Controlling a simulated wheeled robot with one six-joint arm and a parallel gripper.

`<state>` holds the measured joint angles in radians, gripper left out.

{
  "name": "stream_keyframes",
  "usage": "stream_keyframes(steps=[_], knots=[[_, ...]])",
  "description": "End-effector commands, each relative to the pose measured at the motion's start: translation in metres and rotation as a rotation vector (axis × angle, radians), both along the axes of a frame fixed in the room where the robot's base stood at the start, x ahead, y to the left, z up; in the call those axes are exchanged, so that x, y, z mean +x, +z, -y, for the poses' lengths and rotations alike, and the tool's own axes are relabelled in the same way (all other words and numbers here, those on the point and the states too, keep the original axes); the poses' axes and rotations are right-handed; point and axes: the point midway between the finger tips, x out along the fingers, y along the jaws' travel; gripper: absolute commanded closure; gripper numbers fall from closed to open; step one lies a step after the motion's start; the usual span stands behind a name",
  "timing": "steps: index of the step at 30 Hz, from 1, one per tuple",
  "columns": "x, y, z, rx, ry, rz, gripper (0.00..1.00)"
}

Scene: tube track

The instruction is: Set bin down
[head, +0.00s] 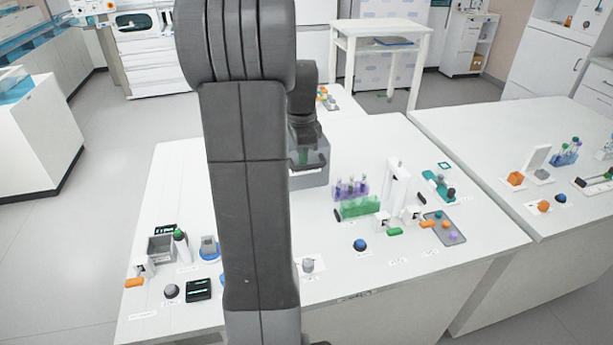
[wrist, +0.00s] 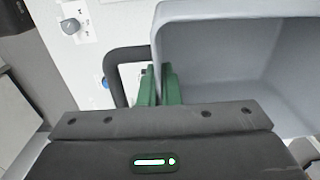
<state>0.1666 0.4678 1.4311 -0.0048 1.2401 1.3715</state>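The bin is a grey open-topped box with a dark loop handle on its side. In the head view the bin (head: 312,178) shows partly behind my arm, at the middle of the near white table. In the wrist view the bin (wrist: 245,60) fills the upper right, and its inside looks empty where visible. My gripper (wrist: 161,85) has green fingers close together, one on each side of the bin's left wall beside the handle (wrist: 112,60). In the head view my gripper (head: 305,152) is at the bin's top. I cannot tell whether the bin's base touches the table.
To the right stand a green tube rack (head: 360,207), purple-capped tubes (head: 351,187) and a white stand (head: 396,185). A grey box (head: 160,248) and a bottle (head: 181,246) stand at the left. A blue knob (head: 360,245) is at the front. The table left of my arm has clear room.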

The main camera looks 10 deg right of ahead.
Motion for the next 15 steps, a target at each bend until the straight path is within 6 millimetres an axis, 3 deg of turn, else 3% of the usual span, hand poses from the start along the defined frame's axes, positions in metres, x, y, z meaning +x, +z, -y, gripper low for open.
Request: stream_keyframes(steps=[6,15], knots=[[-0.001,-0.039,0.0,0.001,0.0,-0.006,1.0],[-0.001,-0.075,0.0,0.001,0.0,-0.004,1.0]])
